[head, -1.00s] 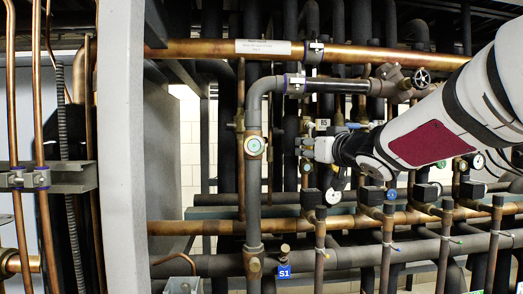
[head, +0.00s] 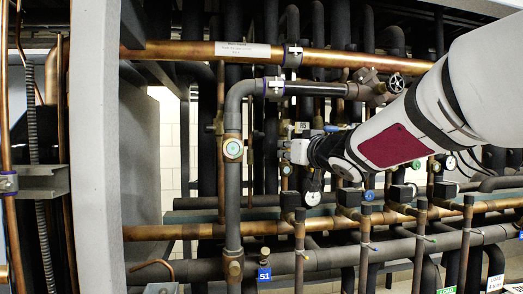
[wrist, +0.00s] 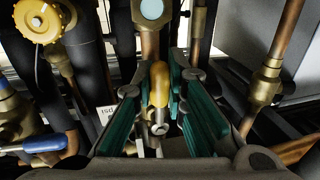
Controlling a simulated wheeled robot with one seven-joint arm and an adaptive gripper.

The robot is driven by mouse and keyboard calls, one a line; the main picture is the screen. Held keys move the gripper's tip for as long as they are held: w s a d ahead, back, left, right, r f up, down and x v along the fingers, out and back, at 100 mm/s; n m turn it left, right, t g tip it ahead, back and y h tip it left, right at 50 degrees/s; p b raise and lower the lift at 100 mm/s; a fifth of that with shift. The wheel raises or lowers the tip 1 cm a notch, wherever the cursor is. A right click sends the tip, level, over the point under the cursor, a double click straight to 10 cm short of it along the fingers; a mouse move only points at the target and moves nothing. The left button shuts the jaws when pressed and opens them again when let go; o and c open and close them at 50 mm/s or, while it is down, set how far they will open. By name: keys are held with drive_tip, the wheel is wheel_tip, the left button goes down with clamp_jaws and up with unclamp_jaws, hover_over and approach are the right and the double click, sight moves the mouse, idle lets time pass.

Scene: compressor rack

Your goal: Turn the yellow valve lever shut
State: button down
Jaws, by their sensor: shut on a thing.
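The yellow valve lever (wrist: 158,84) stands between the teal-padded fingers of my gripper (wrist: 166,90) in the wrist view. The fingers are closed around the lever from both sides. A round bolt head shows at the lever's near end. In the head view my gripper (head: 287,151) is among the pipes, just right of the grey vertical pipe. The lever cannot be made out there, and the valve body is mostly hidden by the gripper and pipes.
A grey vertical pipe with a round gauge (head: 233,149) stands left of my gripper. A copper pipe (head: 180,50) runs above. A yellow cap (wrist: 44,21) and a blue handle (wrist: 46,143) lie left in the wrist view. A pale post (head: 95,150) stands at left.

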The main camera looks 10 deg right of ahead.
drive_tip(key=shift+a+r+m+t+h+p, duration=0.2)
drive_tip(key=shift+a+r+m+t+h, duration=0.45)
drive_tip(key=shift+m, duration=1.8)
drive_tip(key=shift+a+r+m+t+p, duration=0.25)
drive_tip(key=shift+a+m, duration=0.7)
drive_tip(key=shift+m, duration=1.45)
drive_tip(key=shift+a+r+m+t+h+p, duration=0.3)
drive_tip(key=shift+a+r+m, duration=0.45)
drive_tip(key=shift+m, duration=1.7)
drive_tip(key=c, duration=1.6)
unclamp_jaws()
drive_tip(key=s, duration=0.4)
drive_tip(key=s+f, duration=0.1)
drive_tip(key=s, duration=0.3)
drive_tip(key=s+f, duration=0.1)
drive_tip(key=s, duration=0.2)
drive_tip(key=shift+s+d+f, duration=0.1)
drive_tip(key=shift+s+d, duration=0.3)
